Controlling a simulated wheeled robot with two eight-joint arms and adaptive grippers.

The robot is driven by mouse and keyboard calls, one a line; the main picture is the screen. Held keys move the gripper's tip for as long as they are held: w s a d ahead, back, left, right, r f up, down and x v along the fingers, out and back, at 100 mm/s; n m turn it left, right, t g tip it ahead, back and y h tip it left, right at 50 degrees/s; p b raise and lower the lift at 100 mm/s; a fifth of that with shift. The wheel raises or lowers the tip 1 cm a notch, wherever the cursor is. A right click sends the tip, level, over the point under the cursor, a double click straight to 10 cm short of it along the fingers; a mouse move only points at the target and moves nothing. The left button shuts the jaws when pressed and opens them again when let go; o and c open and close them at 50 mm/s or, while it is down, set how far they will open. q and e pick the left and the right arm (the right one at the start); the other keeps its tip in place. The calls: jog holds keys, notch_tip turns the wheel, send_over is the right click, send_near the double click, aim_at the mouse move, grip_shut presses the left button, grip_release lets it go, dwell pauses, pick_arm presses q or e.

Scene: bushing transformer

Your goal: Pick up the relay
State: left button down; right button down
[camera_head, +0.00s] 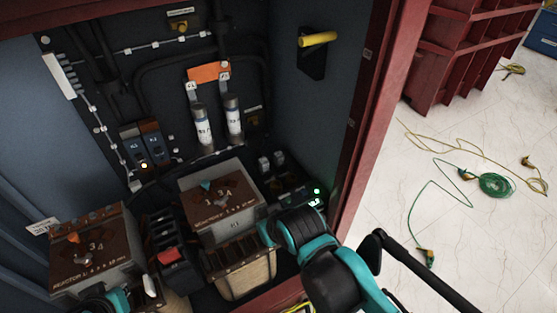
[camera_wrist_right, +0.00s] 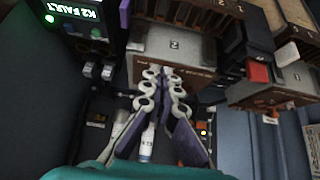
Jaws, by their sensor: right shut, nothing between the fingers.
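Two small plug-in modules, which look like relays, sit side by side on the cabinet's back wall: a dark blue-grey one (camera_head: 133,151) with a lit amber lamp, and one with a brown top (camera_head: 153,139). I cannot tell which is meant. In the right wrist view an amber lamp of these modules (camera_wrist_right: 203,131) shows beside my fingers; the rest is mostly hidden. My right gripper (camera_wrist_right: 165,72) is shut and empty, its fingertips in front of a brown-topped transformer block. In the head view its fingers are hidden behind my right arm. A teal part of my left arm shows at bottom left; its fingers are unclear.
Brown-topped transformer blocks stand at left (camera_head: 95,245) and middle (camera_head: 222,195), with a red-switched unit (camera_head: 168,256) between. Two white fuses hang under an orange block (camera_head: 208,72). A screen reads "K2 FAULT" (camera_wrist_right: 74,13). The cabinet's red frame (camera_head: 365,110) bounds the right.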

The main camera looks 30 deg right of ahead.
jog(key=c, duration=1.7)
grip_release()
jog(key=shift+r, duration=0.1)
jog(key=o, duration=0.7)
jog(key=shift+w+d+r+m+g+p, duration=0.15)
jog(key=shift+w+d+r+m, duration=0.1)
jog(key=shift+w+r, duration=0.25)
jog(key=shift+w+d+r+m+g+p, duration=0.15)
jog(key=shift+w+r+m, duration=0.1)
jog(key=shift+w+r, duration=0.25)
jog(key=shift+c, duration=0.2)
jog(key=w+d+r+m+g+p, duration=0.1)
jog(key=w+d+r+m, duration=0.1)
jog(key=w+r+m, duration=0.3)
jog(key=m+g+p, duration=0.5)
jog(key=m+g, duration=0.1)
jog(key=m, duration=0.6)
send_over(279, 154)
jog(key=f, duration=1.2)
jog(key=shift+a+f, duration=0.15)
jog(key=shift+a, duration=0.05)
jog(key=shift+w+d+f, duration=0.1)
jog(key=shift+f, duration=0.6)
jog(key=shift+f+b, duration=1.4)
jog(key=shift+f, duration=2.05)
